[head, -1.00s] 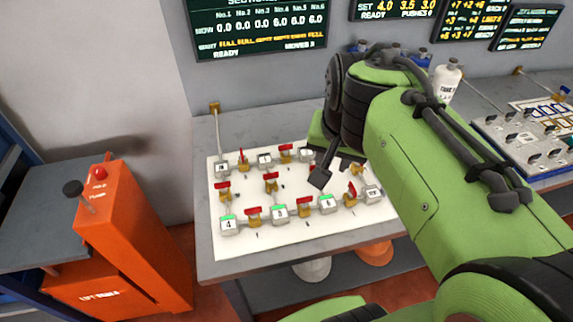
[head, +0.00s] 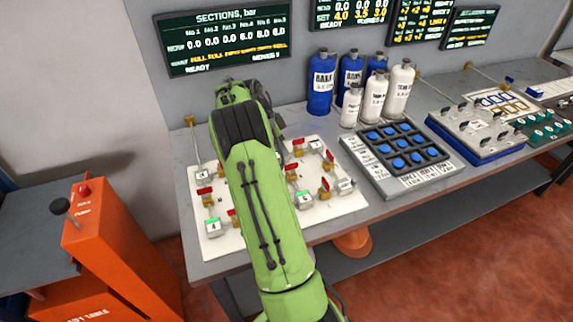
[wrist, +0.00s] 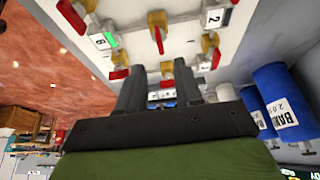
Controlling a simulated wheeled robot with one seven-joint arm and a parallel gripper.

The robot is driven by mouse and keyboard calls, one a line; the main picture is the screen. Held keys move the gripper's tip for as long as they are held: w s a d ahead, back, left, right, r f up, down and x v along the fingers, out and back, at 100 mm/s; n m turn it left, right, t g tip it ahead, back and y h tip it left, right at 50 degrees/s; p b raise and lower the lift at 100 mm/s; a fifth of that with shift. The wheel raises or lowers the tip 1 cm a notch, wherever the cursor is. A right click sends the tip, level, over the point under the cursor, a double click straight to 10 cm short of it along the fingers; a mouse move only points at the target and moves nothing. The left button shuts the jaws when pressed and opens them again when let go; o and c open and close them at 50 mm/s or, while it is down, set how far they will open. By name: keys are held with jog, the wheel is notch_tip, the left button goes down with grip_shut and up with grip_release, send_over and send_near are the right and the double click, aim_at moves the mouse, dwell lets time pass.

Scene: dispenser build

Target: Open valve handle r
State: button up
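The white valve board (head: 350,205) lies on the grey bench in the head view, with red-handled valves between numbered blocks. My green arm covers its middle. Handles show at the right (head: 325,185), back right (head: 329,156) and left (head: 204,190); I cannot tell which is handle r. In the wrist view, handles show at upper left (wrist: 70,15), left (wrist: 118,75), centre (wrist: 158,40) and right (wrist: 214,57). My gripper (wrist: 159,72) is open in the wrist view, fingers apart. A red handle (wrist: 167,84) shows in the gap between them; contact is unclear. The head view hides my gripper.
Blue bottles (head: 321,85) and white bottles (head: 401,85) stand behind and right of the board. A tray of blue buttons (head: 398,160) is right of it. An orange lift-table pump (head: 110,240) stands left. Screens hang on the wall behind.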

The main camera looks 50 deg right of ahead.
aim_at(289, 165)
jog(key=x, duration=0.8)
jog(key=shift+f, duration=0.4)
grip_shut()
